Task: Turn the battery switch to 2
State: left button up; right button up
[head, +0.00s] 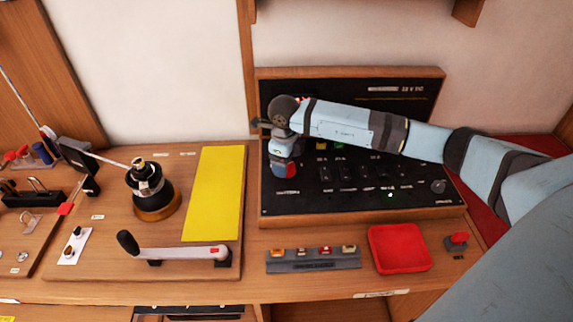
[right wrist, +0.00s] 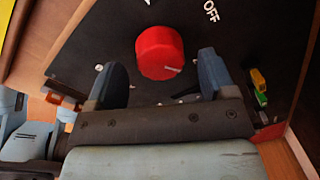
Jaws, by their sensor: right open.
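The battery switch is a round red knob (right wrist: 160,55) on a black panel (head: 300,202). In the right wrist view it stands just beyond my right gripper (right wrist: 163,75), between the lines of the two fingers, and a short white mark shows on its lower right rim. The fingers are open, with gaps on both sides of the knob. An OFF label (right wrist: 211,11) is printed up and right of it. In the head view the right gripper (head: 284,160) is over the panel's left side, and the red knob (head: 285,171) shows partly below it. The 2 label is not visible.
A green light (head: 390,195) glows on the panel. In front stand a grey fuse strip (head: 312,266), a red tray (head: 399,249) and a red button (head: 458,239). At left are a winch (head: 152,195), a yellow sheet (head: 215,193) and a lever (head: 180,252).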

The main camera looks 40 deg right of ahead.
notch_tip(320, 180, up, 12)
jog(key=b, duration=0.1)
jog(key=shift+s+a, duration=0.2)
jog(key=shift+a, duration=0.1)
jog(key=shift+s+f, duration=0.1)
jog(key=shift+f, duration=0.05)
